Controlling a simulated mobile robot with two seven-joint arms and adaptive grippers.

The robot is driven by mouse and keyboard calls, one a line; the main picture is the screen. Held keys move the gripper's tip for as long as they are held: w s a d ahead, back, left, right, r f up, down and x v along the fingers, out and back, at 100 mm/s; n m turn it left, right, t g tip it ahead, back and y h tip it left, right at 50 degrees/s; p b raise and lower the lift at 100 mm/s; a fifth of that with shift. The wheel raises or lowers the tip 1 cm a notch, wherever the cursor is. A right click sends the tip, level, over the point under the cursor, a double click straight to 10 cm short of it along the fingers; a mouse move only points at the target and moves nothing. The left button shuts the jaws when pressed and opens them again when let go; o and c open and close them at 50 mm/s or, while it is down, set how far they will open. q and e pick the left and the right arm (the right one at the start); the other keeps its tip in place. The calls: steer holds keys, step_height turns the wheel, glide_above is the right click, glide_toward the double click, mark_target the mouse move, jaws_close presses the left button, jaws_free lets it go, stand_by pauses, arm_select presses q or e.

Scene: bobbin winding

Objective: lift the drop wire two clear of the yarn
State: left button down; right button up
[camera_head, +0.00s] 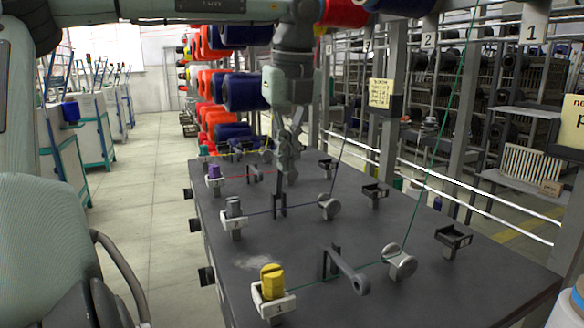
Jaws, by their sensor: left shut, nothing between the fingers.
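Drop wire two (279,206) is a small dark upright piece in the middle row of the grey bench top. A dark blue yarn (258,214) runs past it from the grey bobbin (233,207) on holder 2 to a silver roller (328,206). I cannot tell whether the wire touches the yarn. My left gripper (289,178) points down from above, shut and empty. In the picture its tips are just above and slightly right of drop wire two, seemingly a little behind it. Contact cannot be told. My right gripper is not in view.
The near row has a yellow bobbin (271,279), a drop wire (350,273) and a roller (399,262) with green yarn rising. The far row has a purple bobbin (213,171). Dark brackets (453,237) line the right side. The bench's near right top is clear.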

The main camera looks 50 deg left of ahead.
arm_select(q)
steer(key=shift+w+a+r+p, duration=0.1)
steer(key=shift+a+r+p, duration=0.2)
steer(key=shift+r, duration=0.25)
steer(key=shift+w+a+r+p, duration=0.1)
steer(key=shift+a+r+p, duration=0.2)
steer(key=shift+r, duration=0.2)
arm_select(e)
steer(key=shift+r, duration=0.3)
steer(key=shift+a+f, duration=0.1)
